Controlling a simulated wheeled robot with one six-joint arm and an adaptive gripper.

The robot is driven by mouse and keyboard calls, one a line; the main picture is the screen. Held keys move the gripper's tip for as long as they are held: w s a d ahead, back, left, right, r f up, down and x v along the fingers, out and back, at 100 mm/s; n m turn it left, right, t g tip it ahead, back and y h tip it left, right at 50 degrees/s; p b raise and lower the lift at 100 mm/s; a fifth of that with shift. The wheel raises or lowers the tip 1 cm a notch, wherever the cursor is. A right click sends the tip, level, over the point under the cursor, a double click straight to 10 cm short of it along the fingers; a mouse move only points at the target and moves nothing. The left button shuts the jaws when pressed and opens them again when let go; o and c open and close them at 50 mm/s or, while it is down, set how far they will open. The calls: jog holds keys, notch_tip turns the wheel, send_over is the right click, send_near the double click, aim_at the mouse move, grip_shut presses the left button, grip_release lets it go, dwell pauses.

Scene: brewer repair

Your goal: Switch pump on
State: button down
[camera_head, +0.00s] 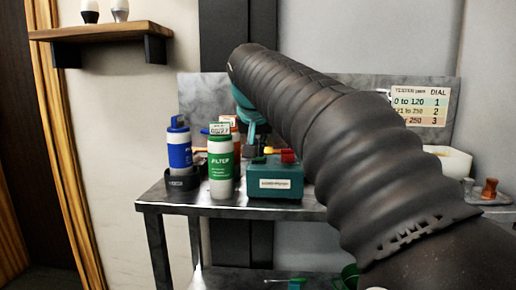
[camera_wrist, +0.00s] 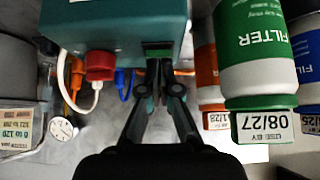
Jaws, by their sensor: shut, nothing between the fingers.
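A teal box (camera_head: 275,183) with a pale label, probably the pump unit, stands on the metal table. A red knob (camera_head: 288,156) sits on its top right. In the wrist view the teal box (camera_wrist: 110,22) fills the top, with the red knob (camera_wrist: 100,66) beside my gripper. My gripper (camera_wrist: 158,66) is shut and empty, its tips at a small dark green part, perhaps a switch (camera_wrist: 157,46), on the box. I cannot tell whether they touch it, or its setting. In the head view my gripper (camera_head: 254,146) is just above the box's left part, partly hidden by my arm.
A green filter bottle (camera_head: 221,165) stands close left of the box, with a blue one (camera_head: 179,147) in a dark holder and an orange one behind. Orange, white and blue cables (camera_wrist: 124,84) run by the knob. A dial sign (camera_head: 432,103) is at right.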

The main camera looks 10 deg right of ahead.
jog(key=shift+f, duration=0.15)
jog(key=f+b, duration=0.1)
jog(key=b, duration=0.1)
jog(key=shift+s+t+b, duration=0.1)
jog(key=shift+t+b, duration=0.2)
jog(key=shift+b, duration=0.05)
jog(key=shift+r+p, duration=0.4)
jog(key=shift+p, duration=0.1)
jog(key=shift+r, duration=0.1)
jog(key=shift+r+p, duration=0.65)
jog(key=shift+p, duration=0.15)
jog(key=shift+r, duration=0.1)
